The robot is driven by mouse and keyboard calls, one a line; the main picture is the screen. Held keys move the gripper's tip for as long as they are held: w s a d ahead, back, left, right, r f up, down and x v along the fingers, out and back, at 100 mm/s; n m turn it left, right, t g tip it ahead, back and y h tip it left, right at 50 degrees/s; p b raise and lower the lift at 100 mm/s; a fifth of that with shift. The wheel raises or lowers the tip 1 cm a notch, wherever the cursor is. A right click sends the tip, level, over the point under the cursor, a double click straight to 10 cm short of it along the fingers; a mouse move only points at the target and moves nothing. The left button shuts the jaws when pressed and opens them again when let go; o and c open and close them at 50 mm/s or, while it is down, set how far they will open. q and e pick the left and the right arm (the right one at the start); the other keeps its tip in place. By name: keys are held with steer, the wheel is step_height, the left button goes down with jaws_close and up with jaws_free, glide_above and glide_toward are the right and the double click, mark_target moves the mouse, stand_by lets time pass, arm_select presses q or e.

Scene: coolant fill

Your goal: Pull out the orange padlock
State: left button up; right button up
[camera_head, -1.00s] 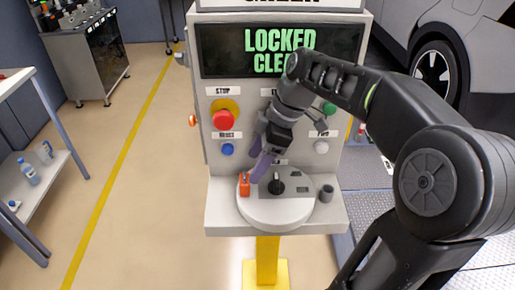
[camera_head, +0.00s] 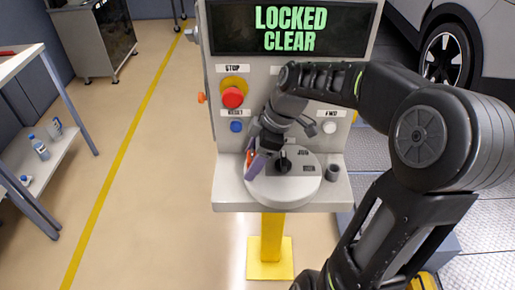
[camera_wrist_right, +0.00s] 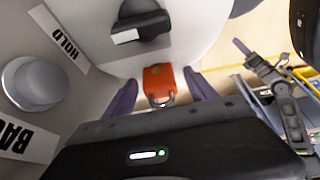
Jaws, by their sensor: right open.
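The orange padlock (camera_head: 250,157) is at the left of the round grey plate (camera_head: 284,192) on the panel's shelf, partly hidden by my right gripper in the head view. In the right wrist view the padlock (camera_wrist_right: 158,80) shows its orange body and metal shackle. My right gripper (camera_head: 255,168) is open, its purple fingers at the padlock. In the wrist view the fingers (camera_wrist_right: 161,95) stand on either side of it, with a gap at each side. My left gripper (camera_wrist_right: 258,62) appears small at the right of the wrist view; its opening is unclear.
A black rotary knob (camera_head: 283,160) stands on the plate right of the padlock. A grey cylinder (camera_head: 332,172) is farther right. The red stop button (camera_head: 232,97) and blue reset button (camera_head: 236,127) are above. The display (camera_head: 291,28) reads "LOCKED CLEAR".

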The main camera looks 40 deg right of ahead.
mark_target(252, 155)
steer(key=shift+f, duration=0.15)
steer(key=shift+c, duration=0.3)
jaws_close()
steer(key=c, duration=0.7)
jaws_free()
steer(key=c, duration=0.4)
steer(key=shift+r, duration=0.5)
steer(key=shift+r+p, duration=2)
steer(key=shift+r, duration=0.55)
